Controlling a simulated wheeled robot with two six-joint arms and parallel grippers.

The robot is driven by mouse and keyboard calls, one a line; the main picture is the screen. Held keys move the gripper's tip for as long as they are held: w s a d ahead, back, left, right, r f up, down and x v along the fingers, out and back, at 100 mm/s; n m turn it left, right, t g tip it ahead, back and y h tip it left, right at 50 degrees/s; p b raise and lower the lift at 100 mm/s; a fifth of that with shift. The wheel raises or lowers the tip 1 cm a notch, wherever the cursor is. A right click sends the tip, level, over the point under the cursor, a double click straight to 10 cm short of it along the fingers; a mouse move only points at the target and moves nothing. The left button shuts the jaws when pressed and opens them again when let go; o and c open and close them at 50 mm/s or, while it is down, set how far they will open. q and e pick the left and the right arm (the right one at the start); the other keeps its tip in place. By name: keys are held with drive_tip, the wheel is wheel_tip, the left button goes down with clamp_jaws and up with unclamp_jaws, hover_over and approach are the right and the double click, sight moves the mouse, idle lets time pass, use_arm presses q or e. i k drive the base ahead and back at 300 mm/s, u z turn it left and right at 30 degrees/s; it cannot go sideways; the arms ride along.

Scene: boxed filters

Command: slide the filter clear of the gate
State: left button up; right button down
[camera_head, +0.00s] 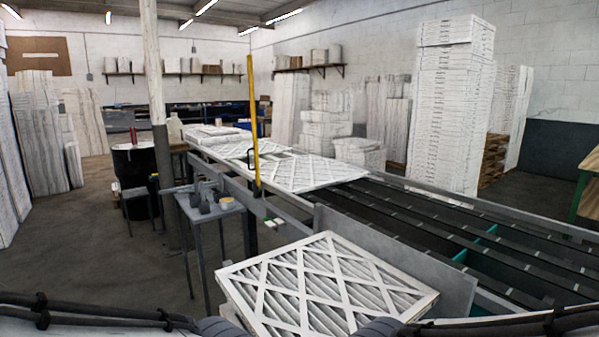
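A white-framed pleated filter with a diamond lattice face (318,290) lies tilted in the near foreground, close to me. Its far right side is beside an upright grey panel (398,262) along the conveyor's near side; I cannot tell whether they touch. A yellow upright bar (253,120) stands farther back at the conveyor's edge; which part is the gate is unclear. Dark parts of my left arm (222,328) and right arm (379,328) show at the filter's near edge. Their fingers are hidden or cut off, so their grip is unclear.
More filters (303,173) lie flat on the conveyor (450,232), whose near right stretch is empty. A small grey table (212,208) with small items stands left of the filter. A pillar (153,90) and black drum (133,166) are behind it. Tall filter stacks (450,110) stand beyond.

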sight(304, 173)
drive_tip(key=z, duration=0.05)
drive_tip(key=k, duration=0.45)
drive_tip(key=u, duration=1)
drive_tip(key=i, duration=1.7)
drive_tip(key=u, duration=0.25)
drive_tip(key=i, duration=1.7)
drive_tip(key=z, duration=0.6)
